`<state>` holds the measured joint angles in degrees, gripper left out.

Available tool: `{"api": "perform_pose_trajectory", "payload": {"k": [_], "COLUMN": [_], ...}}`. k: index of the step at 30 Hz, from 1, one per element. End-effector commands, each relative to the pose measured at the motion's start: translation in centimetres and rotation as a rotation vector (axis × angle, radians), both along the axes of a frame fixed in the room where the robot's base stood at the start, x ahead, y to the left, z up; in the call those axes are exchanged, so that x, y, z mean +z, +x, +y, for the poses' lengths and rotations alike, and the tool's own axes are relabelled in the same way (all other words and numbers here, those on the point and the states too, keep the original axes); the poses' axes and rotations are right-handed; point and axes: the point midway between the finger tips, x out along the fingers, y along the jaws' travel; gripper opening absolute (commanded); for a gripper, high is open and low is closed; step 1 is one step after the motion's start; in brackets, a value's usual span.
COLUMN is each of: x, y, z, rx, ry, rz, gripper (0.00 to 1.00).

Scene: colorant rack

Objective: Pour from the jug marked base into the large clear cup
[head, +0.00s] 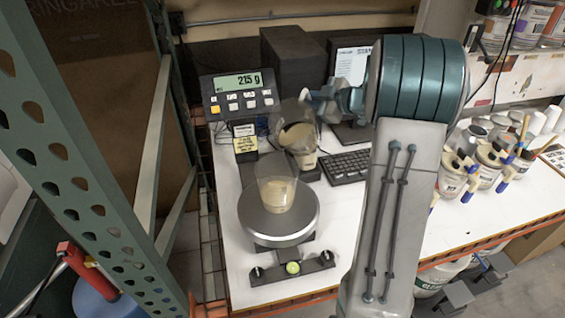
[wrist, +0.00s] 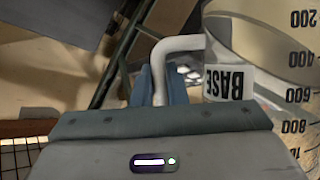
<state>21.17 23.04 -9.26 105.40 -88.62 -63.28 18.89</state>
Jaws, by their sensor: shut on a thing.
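The large clear cup (head: 277,185) stands upright on the round pan of the scale (head: 262,222), with beige liquid in it. The jug (head: 297,132) is held tilted above and slightly right of the cup, with beige liquid inside. In the wrist view the jug (wrist: 232,84) shows its BASE label and volume marks upside down. My gripper (wrist: 162,82) is shut on the jug's white handle (wrist: 182,44). In the head view my arm partly covers the gripper. I cannot make out a stream between jug and cup.
The scale display (head: 238,82) seems to read 215 g. Several colorant cans (head: 482,165) stand at the right of the white table. A green rack post (head: 85,150) rises at the left.

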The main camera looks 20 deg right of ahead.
Motion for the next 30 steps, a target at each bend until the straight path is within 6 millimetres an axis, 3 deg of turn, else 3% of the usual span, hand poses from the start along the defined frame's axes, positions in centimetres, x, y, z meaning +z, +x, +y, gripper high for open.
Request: {"api": "perform_pose_trajectory", "payload": {"k": [12,30], "x": [3.2,3.4], "y": [-1.3,-1.4], "z": [1.1,1.2], "rx": [-0.001,0.0], "ry": [-0.119,-0.134], "rz": [-0.149,-0.169], "gripper": [0.0,0.0]}}
